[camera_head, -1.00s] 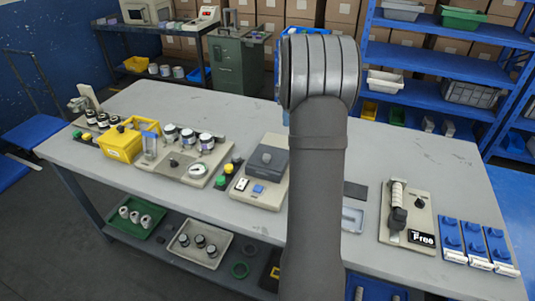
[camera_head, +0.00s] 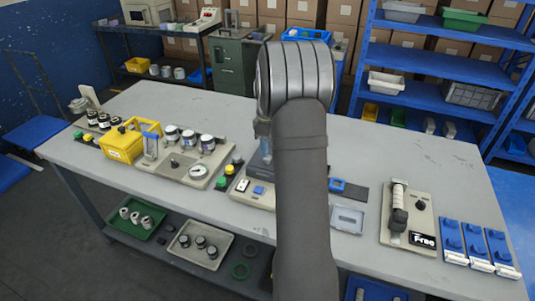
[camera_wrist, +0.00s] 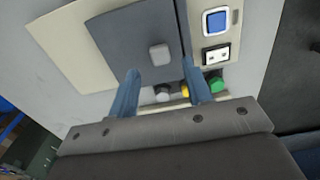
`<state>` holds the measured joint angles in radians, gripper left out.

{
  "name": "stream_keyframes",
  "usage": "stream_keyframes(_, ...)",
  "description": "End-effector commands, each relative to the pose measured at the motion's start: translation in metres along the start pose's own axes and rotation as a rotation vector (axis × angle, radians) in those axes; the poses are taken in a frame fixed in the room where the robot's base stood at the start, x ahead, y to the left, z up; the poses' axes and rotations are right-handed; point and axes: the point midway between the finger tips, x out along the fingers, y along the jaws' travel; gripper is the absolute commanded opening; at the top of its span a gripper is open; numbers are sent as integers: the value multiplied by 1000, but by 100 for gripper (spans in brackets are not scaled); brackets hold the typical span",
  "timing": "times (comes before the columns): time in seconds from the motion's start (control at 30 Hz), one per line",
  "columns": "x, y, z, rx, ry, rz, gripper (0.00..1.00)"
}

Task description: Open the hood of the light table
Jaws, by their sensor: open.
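The light table is a beige box with a dark grey hood. In the wrist view the hood (camera_wrist: 135,35) fills the upper middle, with a pale grey knob (camera_wrist: 159,54) on it. The light table's beige panel (camera_wrist: 232,45) carries a blue button and a white switch. My gripper (camera_wrist: 161,74) is open; its two blue fingers lie to the left and right of the knob in the picture, with visible space on both sides. In the head view my arm hides most of the hood, and the panel (camera_head: 240,196) shows left of the arm.
Yellow and green buttons (camera_wrist: 213,84) sit beside the light table. In the head view, a fixture with jars (camera_head: 180,165) stands left, and a grey tray (camera_head: 348,219) and a beige stand (camera_head: 420,215) stand right. Bare tabletop lies behind.

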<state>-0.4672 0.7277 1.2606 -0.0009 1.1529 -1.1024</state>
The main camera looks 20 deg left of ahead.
Motion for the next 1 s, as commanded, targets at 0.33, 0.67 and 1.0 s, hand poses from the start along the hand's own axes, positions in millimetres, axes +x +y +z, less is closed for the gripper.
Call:
stream_keyframes(0.33,38,0,0,0,0,0,45)
stream_keyframes(0.67,39,0,0,0,0,0,38)
stream_keyframes(1.0,39,0,0,0,0,1,0)
